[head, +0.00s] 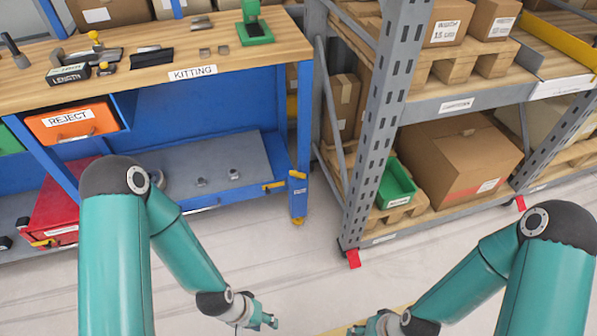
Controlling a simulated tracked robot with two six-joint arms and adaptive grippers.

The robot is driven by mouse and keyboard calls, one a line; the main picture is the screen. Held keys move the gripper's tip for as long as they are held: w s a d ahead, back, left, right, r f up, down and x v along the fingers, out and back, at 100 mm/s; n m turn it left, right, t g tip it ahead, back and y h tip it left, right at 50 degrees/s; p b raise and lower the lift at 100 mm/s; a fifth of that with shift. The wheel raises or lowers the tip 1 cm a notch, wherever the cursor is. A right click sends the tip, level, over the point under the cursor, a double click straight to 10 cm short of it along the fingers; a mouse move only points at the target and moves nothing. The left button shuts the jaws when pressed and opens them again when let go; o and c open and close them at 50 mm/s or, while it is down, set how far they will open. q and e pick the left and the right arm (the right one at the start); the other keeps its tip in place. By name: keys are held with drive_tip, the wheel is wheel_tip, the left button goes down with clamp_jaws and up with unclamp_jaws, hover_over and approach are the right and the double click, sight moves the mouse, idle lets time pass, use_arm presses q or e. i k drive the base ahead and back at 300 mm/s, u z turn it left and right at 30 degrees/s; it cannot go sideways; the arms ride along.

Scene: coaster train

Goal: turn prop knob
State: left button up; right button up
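No part in the head view can be clearly told as the prop knob. A small yellow knob (95,36) stands on a tool on the wooden bench top, and another yellow-topped piece (104,67) is by the block marked LENGTH (70,78). My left gripper (268,321) is low in the picture, over the floor and well away from the bench. My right gripper (362,328) is at the bottom edge, partly cut off. Both look empty, but their fingers are too small to tell open from shut.
The blue KITTING bench (192,72) is at the left, with an orange REJECT bin (75,121) and a red box (62,205). A grey rack (375,130) with cartons and a green bin (393,184) is at the right. Pale floor (290,265) lies clear between.

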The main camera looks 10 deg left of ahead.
sight(297, 175)
drive_tip(key=z, duration=0.05)
drive_tip(key=i, duration=1)
drive_tip(key=u, duration=0.1)
